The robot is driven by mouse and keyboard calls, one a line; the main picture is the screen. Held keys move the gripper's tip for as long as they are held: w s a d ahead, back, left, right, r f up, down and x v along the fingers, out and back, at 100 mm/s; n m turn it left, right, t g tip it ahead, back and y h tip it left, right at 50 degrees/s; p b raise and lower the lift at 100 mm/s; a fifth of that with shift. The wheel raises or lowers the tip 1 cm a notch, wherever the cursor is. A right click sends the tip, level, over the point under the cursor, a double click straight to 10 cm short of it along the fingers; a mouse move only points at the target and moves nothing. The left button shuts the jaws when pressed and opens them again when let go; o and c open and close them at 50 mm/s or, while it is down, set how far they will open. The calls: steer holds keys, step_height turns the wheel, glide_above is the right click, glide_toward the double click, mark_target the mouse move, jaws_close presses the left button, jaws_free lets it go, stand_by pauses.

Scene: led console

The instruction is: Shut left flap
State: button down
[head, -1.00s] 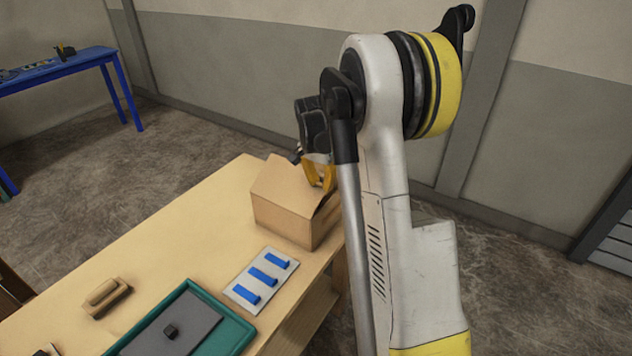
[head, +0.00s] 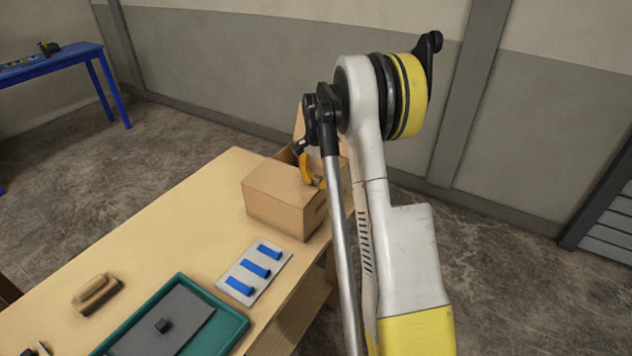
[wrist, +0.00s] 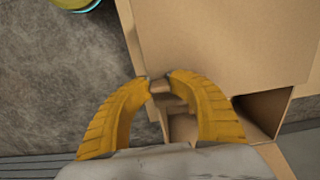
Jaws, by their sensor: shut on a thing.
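The cardboard box (head: 275,212) stands at the far right end of the wooden table. Its left flap (head: 277,182) lies about level over the near-left part of the opening, and shows as a broad brown panel in the wrist view (wrist: 225,42). My gripper (head: 315,183) is above the box at this flap's right edge. In the wrist view its yellow fingers (wrist: 161,82) nearly meet on a small brown piece at the panel's edge. Another flap (head: 298,122) stands raised behind my gripper. The box's right side is partly hidden by my arm.
A panel with several blue pieces (head: 232,277) lies in front of the box. A teal tray (head: 237,325) with a grey plate and a wooden-handled brush (head: 97,292) are nearer. The table's left middle is clear. A blue table (head: 75,62) stands far left.

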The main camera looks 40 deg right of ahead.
steer(key=shift+d, duration=0.25)
steer(key=c, duration=1.6)
jaws_free()
steer(key=o, duration=0.4)
steer(key=shift+w+d+f, duration=0.15)
steer(key=shift+d, duration=0.1)
steer(key=shift+a, duration=0.1)
steer(key=shift+a, duration=0.1)
step_height(320, 180, up, 12)
steer(key=shift+r, duration=0.1)
